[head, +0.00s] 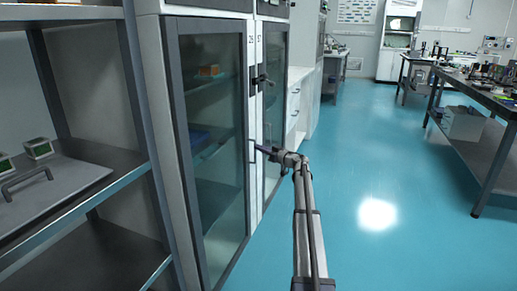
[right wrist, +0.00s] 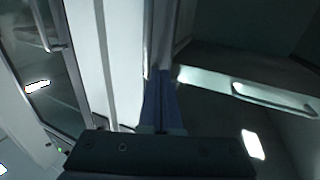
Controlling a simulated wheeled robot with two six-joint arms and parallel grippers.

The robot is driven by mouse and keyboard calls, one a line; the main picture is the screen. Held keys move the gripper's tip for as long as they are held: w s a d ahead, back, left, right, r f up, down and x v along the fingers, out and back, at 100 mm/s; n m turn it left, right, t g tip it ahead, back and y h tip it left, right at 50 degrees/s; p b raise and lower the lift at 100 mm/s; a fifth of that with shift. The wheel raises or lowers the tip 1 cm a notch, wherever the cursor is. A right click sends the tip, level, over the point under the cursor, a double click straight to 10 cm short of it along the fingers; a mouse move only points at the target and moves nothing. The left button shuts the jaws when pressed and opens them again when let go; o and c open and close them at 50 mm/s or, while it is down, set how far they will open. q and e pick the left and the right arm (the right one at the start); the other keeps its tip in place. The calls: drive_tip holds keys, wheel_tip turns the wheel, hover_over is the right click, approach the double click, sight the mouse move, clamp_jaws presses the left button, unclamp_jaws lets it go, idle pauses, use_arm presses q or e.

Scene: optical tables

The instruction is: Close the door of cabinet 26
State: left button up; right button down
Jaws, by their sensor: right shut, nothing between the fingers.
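The cabinet's near glass door (head: 215,140) has a dark frame and stands nearly flush with the white cabinet front. I cannot tell if a small gap remains at its edge. Small number labels sit at the top of the white post (head: 253,110), too small to read surely. A slim bar handle (head: 251,152) is on the door's right side; a bar handle (right wrist: 272,97) also shows in the right wrist view. My right gripper (head: 259,148) is shut and empty, its tips close to the door's edge by the handle; contact is unclear. It shows in the right wrist view (right wrist: 160,85). My left gripper is out of view.
A second glass-door cabinet (head: 274,110) with a dark latch (head: 262,79) stands just beyond. An open metal shelf (head: 100,185) is at the left. White drawers (head: 298,105) lie farther back. The blue floor (head: 400,230) on the right is clear up to a workbench (head: 478,95).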

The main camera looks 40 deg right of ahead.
drive_tip(key=s+d, duration=0.5)
drive_tip(key=s, duration=0.3)
idle(0.4)
